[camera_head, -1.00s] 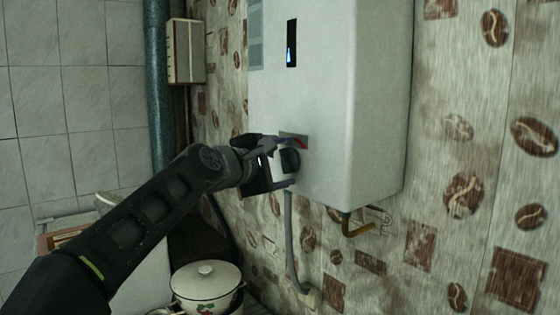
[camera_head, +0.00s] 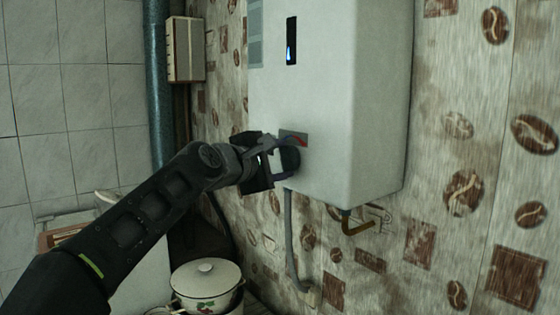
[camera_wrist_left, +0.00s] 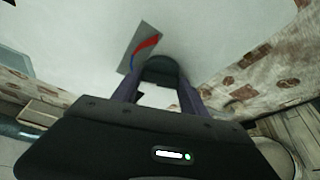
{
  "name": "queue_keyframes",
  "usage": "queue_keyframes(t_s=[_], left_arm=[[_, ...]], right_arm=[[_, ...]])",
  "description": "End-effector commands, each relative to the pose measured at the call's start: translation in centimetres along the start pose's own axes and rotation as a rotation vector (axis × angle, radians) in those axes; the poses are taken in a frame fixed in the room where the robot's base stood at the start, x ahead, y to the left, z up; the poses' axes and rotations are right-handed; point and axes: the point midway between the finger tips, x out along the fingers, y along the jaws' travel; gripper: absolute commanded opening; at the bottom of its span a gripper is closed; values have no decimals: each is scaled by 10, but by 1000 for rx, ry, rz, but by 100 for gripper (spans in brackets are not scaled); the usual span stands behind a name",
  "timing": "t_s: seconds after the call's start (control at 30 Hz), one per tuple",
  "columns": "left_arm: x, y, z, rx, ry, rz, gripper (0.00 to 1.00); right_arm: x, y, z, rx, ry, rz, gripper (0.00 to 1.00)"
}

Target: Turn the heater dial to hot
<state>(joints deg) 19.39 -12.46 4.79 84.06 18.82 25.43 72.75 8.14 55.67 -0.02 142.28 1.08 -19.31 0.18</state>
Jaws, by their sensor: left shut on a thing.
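The white heater (camera_head: 325,95) hangs on the patterned wall in the head view. Its black dial (camera_head: 290,158) sits low on the front, beside a grey plate with a red and blue mark (camera_head: 296,138). My left gripper (camera_head: 280,158) is at the dial, its fingers shut on it. In the left wrist view the dark dial (camera_wrist_left: 160,71) shows between the two fingertips, and the red and blue mark (camera_wrist_left: 145,45) is up and left of it. The dial's pointer cannot be made out. My right gripper is not in view.
A grey hose (camera_head: 289,235) and a brass pipe (camera_head: 355,226) come out below the heater. A lidded white enamel pot (camera_head: 207,282) stands below my left arm. A dark pipe (camera_head: 160,90) and a beige box (camera_head: 186,50) are on the wall at left.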

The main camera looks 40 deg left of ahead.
Motion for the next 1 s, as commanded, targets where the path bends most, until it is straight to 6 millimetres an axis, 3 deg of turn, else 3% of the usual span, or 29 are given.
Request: queue_keyframes(t_s=[0.27, 0.47, 1.0], left_arm=[[1, -5, -1, 64, 0, 25, 10], [1, -8, -2, 172, -1, 71, 10], [2, -15, -5, 622, -1, 259, 10]], right_arm=[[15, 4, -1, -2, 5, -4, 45], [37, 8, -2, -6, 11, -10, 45], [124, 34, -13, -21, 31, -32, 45]])
